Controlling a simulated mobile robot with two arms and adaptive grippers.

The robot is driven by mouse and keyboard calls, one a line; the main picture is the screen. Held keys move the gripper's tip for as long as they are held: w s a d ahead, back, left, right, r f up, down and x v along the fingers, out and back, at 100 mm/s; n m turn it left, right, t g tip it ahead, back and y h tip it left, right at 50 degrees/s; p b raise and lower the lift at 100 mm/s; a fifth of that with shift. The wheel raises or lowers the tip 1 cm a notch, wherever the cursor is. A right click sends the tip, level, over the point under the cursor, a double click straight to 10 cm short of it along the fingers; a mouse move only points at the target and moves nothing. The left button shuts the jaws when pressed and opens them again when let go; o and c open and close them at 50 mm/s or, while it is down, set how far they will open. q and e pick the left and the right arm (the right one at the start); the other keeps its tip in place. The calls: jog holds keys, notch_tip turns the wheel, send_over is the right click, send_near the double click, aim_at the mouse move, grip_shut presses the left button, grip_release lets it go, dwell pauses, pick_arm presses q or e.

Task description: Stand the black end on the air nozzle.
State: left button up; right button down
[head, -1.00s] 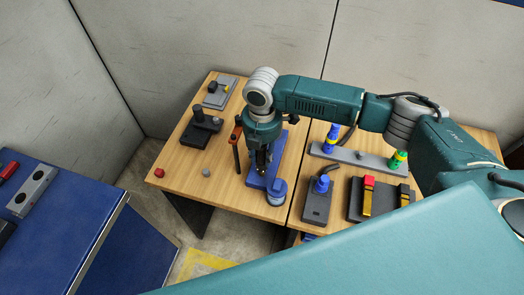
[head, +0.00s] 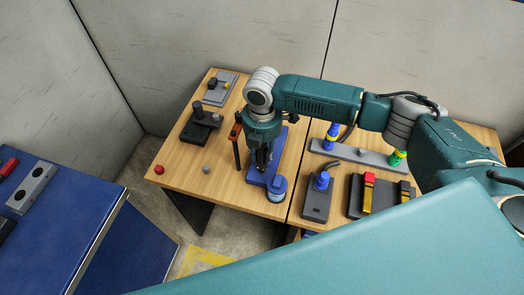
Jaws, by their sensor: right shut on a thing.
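My right gripper (head: 263,165) points down over the blue base plate (head: 271,163) near the middle of the table. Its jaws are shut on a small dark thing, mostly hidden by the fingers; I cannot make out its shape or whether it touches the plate. A round grey-and-blue piece (head: 277,185) stands at the plate's near end. To the right, a dark grey block (head: 317,205) carries a blue-topped fitting with a hose (head: 322,180). I cannot tell for sure which fitting is the air nozzle. My left gripper is out of view.
An orange-and-black upright tool (head: 237,135) stands close left of the gripper. A black fixture (head: 200,127), a red knob (head: 159,169) and a grey knob (head: 206,168) are further left. A grey bar (head: 365,156) with blue and green fittings lies right.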

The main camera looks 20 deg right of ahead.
jog(key=shift+f, duration=0.65)
jog(key=shift+f+b, duration=0.65)
jog(key=shift+f, duration=0.25)
jog(key=c, duration=1.3)
grip_release()
jog(key=shift+o, duration=0.2)
notch_tip(320, 180, up, 12)
jog(key=shift+r, duration=0.1)
notch_tip(320, 180, up, 4)
jog(key=p, duration=0.5)
